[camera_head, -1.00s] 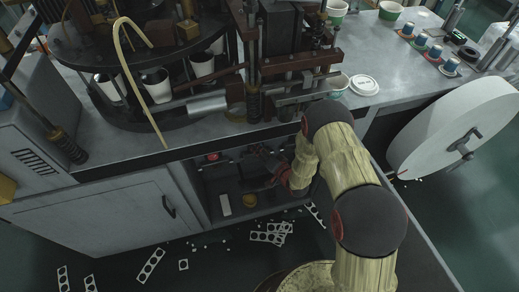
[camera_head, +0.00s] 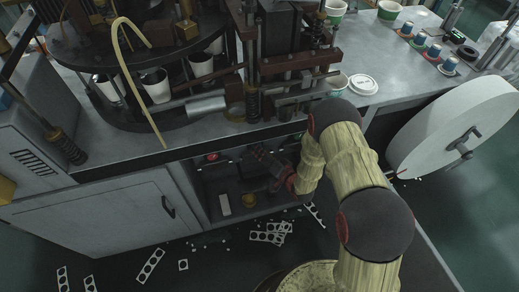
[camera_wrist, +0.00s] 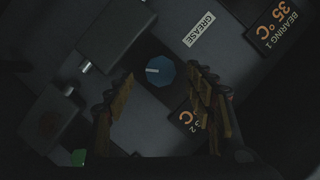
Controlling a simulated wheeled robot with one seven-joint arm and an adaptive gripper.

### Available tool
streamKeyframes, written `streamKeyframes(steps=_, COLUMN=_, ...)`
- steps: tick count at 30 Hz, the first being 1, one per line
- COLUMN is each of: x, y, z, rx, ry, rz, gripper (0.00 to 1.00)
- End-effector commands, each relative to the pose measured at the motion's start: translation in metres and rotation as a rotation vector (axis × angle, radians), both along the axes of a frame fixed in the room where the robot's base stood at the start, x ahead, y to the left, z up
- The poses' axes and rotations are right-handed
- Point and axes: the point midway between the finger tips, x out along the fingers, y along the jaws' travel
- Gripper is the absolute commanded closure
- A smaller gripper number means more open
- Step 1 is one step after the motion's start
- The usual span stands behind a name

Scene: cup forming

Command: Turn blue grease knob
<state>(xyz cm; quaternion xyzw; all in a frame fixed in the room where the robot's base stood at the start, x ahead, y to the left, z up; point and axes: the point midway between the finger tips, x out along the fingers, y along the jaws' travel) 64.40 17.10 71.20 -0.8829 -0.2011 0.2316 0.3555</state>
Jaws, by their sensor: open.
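The blue knob (camera_wrist: 157,71) shows in the wrist view, faceted, with a white pointer mark on its face, close to the label reading GREASE (camera_wrist: 199,30). My gripper (camera_wrist: 160,95) is open, with one finger to the left of the knob and one to the right, both a little below it in the picture. The fingers look apart from the knob; depth is hard to judge. In the head view my gripper (camera_head: 262,158) reaches into the dark opening under the machine table, and the knob cannot be made out there.
Dark displays reading 35 °C (camera_wrist: 276,27) sit right of the knob in the wrist view. Two grey boxes with cylindrical ends (camera_wrist: 117,36) lie to its left. A green button (camera_wrist: 79,157) is at lower left. In the head view, the cabinet door (camera_head: 100,225) stands left of the opening.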

Motion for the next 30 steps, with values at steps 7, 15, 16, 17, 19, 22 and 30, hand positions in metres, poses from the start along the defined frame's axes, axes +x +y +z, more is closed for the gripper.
streamKeyframes(steps=7, x=-0.042, y=-0.028, z=0.014, rx=0.000, ry=0.000, rz=-0.003, gripper=0.46)
streamKeyframes(steps=15, x=-0.067, y=-0.044, z=0.022, rx=0.000, ry=0.000, rz=-0.001, gripper=0.46)
streamKeyframes(steps=16, x=-0.069, y=-0.045, z=0.022, rx=0.000, ry=0.000, rz=0.000, gripper=0.46)
streamKeyframes(steps=17, x=-0.070, y=-0.045, z=0.023, rx=0.000, ry=0.000, rz=0.000, gripper=0.46)
streamKeyframes(steps=19, x=-0.071, y=-0.045, z=0.023, rx=0.000, ry=0.000, rz=0.000, gripper=0.46)
streamKeyframes(steps=22, x=-0.071, y=-0.045, z=0.023, rx=0.001, ry=-0.001, rz=0.001, gripper=0.46)
streamKeyframes(steps=30, x=-0.071, y=-0.045, z=0.023, rx=0.001, ry=-0.001, rz=0.001, gripper=0.46)
